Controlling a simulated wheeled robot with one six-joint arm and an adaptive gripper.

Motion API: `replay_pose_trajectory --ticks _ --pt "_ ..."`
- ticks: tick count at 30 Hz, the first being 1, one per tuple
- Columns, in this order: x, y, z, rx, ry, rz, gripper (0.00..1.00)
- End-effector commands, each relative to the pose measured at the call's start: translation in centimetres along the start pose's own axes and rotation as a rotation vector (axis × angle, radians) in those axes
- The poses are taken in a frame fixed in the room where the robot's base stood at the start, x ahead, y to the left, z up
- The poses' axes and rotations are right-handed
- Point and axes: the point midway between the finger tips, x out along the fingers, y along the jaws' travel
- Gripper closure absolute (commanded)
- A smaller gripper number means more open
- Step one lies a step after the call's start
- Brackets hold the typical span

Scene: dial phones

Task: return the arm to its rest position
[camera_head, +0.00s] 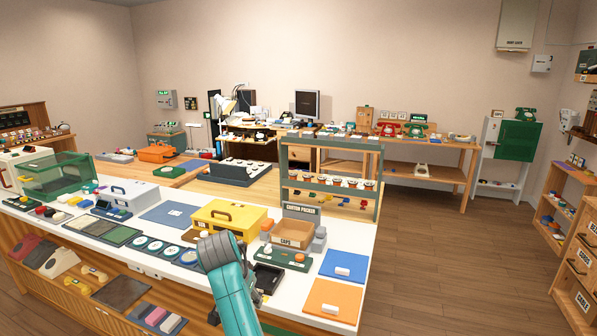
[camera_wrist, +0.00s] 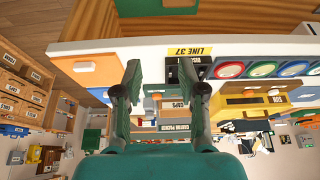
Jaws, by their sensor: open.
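My gripper (camera_wrist: 160,68) is open in the wrist view, its two teal fingers apart and nothing held between them. The wrist view is upside down and looks past the fingers at the white counter edge, with a black tray (camera_wrist: 186,72) and a yellow "LINE 37" label (camera_wrist: 182,51) near the fingertips. In the head view my teal arm rises at the front of the white counter (camera_head: 348,262), in front of the yellow box (camera_head: 229,216). The arm mostly hides my gripper there.
Wooden drawers (camera_head: 579,262) stand far right. The floor (camera_head: 455,265) between is clear.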

Motion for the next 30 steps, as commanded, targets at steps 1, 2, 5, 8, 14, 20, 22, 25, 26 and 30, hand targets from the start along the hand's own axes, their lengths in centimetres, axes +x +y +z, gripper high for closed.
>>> replay_pose_trajectory --ticks 1,2,5,8,14,20,22,25,26,30 --pt "0.8 0.4 0.2 -0.003 0.003 -0.002 0.59" --pt "1.1 0.5 0.4 -0.005 0.005 -0.004 0.59" --pt "2.6 1.2 0.9 -0.014 0.014 -0.013 0.59" --pt "4.3 2.0 1.6 -0.025 0.025 -0.024 0.59" --pt "8.8 4.6 3.7 -0.053 0.057 -0.053 0.59" --pt "14.6 9.0 7.4 -0.095 0.108 -0.100 0.59" --pt "16.3 10.7 8.8 -0.109 0.128 -0.116 0.59" --pt "18.4 13.1 11.0 -0.129 0.156 -0.140 0.59" --pt "18.9 13.8 11.7 -0.133 0.166 -0.148 0.59" --pt "20.9 17.4 14.9 -0.157 0.207 -0.177 0.59"
